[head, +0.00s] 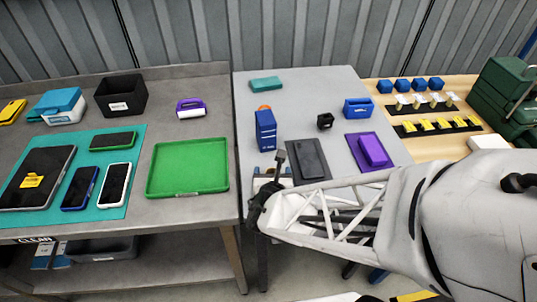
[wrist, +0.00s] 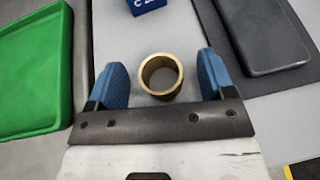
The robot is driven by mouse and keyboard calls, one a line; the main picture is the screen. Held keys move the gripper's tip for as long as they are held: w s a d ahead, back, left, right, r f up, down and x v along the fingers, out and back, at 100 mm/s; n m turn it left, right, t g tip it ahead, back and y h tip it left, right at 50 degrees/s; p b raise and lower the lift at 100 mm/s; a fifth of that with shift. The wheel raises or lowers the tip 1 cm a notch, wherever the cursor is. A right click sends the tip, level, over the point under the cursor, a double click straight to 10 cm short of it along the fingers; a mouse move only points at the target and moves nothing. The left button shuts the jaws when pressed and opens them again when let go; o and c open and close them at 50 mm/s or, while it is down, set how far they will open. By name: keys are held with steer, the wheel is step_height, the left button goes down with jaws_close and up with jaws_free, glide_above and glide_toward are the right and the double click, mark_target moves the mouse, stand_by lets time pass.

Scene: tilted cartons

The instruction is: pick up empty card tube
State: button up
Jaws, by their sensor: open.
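The empty card tube (wrist: 161,76) shows in the wrist view as a brown open ring, seen from above, with grey surface visible through its hollow. It lies between the two blue fingertips of my gripper (wrist: 163,74), with a gap on either side. My gripper is open and holds nothing. In the head view my gripper (head: 271,173) is low over the front of the grey table (head: 225,150), and I cannot make out the tube there.
A blue box (head: 265,130) stands just beyond the tube; its edge shows in the wrist view (wrist: 147,4). A dark mat with a grey phone-like slab (head: 308,158) lies to the right. A green tray (head: 188,193) lies left, on the neighbouring bench.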

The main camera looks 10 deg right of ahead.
steer(key=c, duration=1)
steer(key=shift+r, duration=0.1)
steer(key=shift+r, duration=1.75)
steer(key=shift+s+d+r, duration=0.2)
steer(key=shift+s+d, duration=0.35)
steer(key=shift+s, duration=2)
steer(key=shift+s+d+r, duration=0.25)
steer(key=shift+s+d, duration=0.35)
steer(key=shift+s, duration=1.95)
steer(key=shift+s+d+r, duration=0.2)
steer(key=shift+s+d, duration=0.35)
steer(key=shift+s, duration=2)
steer(key=shift+s, duration=0.2)
